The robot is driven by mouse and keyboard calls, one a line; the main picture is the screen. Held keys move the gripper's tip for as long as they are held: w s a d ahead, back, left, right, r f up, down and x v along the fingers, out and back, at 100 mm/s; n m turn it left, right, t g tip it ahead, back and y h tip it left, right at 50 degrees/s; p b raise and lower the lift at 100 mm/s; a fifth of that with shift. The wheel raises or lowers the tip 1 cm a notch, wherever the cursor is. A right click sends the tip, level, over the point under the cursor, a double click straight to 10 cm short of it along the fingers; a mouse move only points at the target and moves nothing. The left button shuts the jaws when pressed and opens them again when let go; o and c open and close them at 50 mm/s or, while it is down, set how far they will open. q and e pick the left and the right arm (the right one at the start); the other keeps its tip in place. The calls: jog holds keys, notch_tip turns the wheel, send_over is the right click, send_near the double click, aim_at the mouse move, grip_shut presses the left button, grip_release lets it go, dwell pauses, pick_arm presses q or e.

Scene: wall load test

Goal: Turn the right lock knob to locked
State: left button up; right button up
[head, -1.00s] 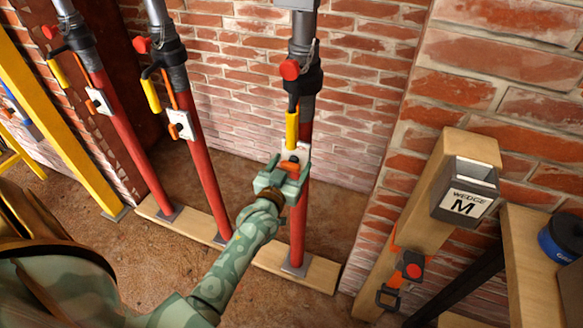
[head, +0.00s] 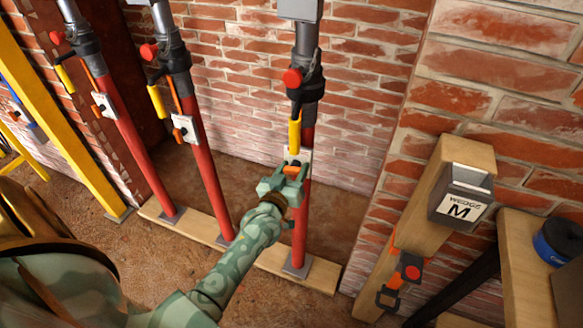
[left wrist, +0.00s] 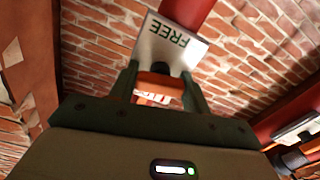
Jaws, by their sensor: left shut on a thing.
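The right prop is a red post (head: 302,225) with a grey upper tube and a yellow handle (head: 295,132). A white lock plate (head: 304,156) is on it, and the orange lock knob (head: 291,169) is in front of the plate. My left gripper (head: 287,180) is shut on this knob. The left wrist view shows the orange knob (left wrist: 156,82) between my two fingers. Behind it, the plate (left wrist: 178,48) carries the word FREE, seen upside down. The fingers hide part of the knob and plate. My right gripper is not in view.
Two similar props (head: 205,180) (head: 137,155) stand to the left on the same wooden sole board (head: 190,232). A brick wall (head: 350,110) is behind. At right are a wooden post with a box marked WEDGE M (head: 461,208) and a bench with a blue roll (head: 560,240).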

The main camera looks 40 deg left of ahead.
pick_arm(q)
jog(key=n+p, duration=0.2)
jog(key=n, duration=0.1)
jog(key=shift+r+n, duration=0.15)
jog(key=shift+n, duration=0.25)
jog(key=n+p, duration=0.1)
jog(key=n, duration=0.2)
jog(key=shift+n, duration=0.3)
jog(key=n, duration=0.3)
jog(key=shift+n+p, duration=0.3)
jog(key=shift+p, duration=0.05)
jog(key=shift+f+n, duration=0.2)
jog(key=shift+n, duration=2)
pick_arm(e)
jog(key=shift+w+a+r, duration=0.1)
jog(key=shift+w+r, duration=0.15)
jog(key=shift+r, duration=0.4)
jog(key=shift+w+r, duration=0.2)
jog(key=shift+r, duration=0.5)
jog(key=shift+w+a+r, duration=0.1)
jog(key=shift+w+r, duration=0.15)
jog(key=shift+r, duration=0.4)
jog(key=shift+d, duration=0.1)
pick_arm(q)
jog(key=o, duration=1)
jog(key=shift+c, duration=0.2)
